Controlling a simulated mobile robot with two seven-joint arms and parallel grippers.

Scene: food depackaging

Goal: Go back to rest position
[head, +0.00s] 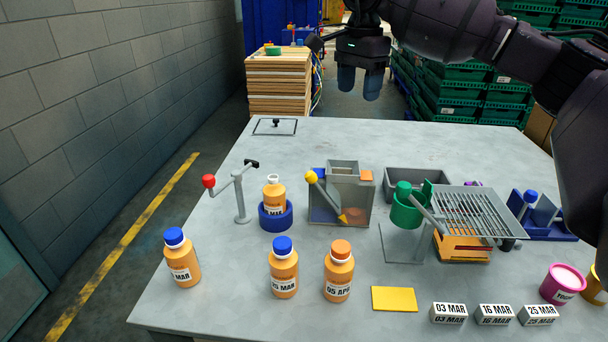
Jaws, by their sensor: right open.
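My right gripper (360,84) hangs at the top of the head view, its arm coming in from the upper right. Its two blue-grey fingers point down and stand apart, with nothing between them. It is above the far edge of the grey table (340,130), clear of everything on it. My left gripper is not in view.
Orange bottles (183,262) stand at the front left, and an uncapped bottle (274,194) sits in a blue holder (276,220). A grey bin (417,182), a wire rack (473,212), a pink cup (562,284) and date blocks (448,314) occupy the right. The table's back middle is bare.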

